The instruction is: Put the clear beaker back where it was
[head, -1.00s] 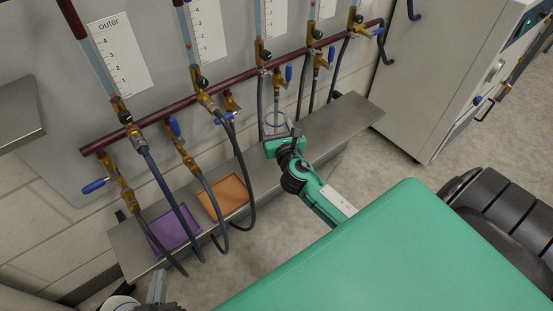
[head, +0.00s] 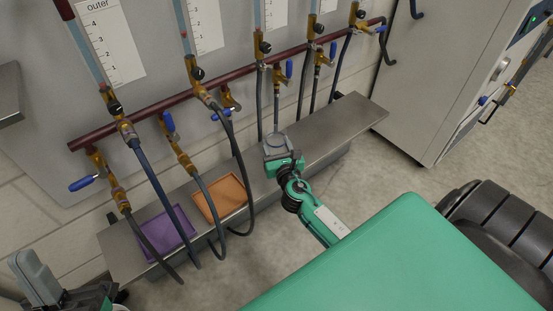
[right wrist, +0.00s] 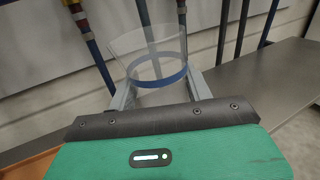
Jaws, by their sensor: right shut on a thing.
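The clear beaker (right wrist: 150,62) with a blue band stands between the fingers of my right gripper (right wrist: 160,92) in the right wrist view. In the head view the beaker (head: 276,141) shows faintly at the tip of my right gripper (head: 278,152), over the grey metal shelf (head: 325,131). The right gripper is shut on it. I cannot tell whether the beaker's base touches the shelf. My left gripper (head: 38,278) is at the lower left corner, away from the beaker and partly cut off; its opening is unclear.
A purple tray (head: 168,232) and an orange tray (head: 221,198) lie on the shelf left of the beaker. Several hoses hang from the dark red pipe (head: 150,115) with blue-handled valves, close behind my right gripper. The shelf right of the beaker is bare. A grey cabinet (head: 430,80) stands at right.

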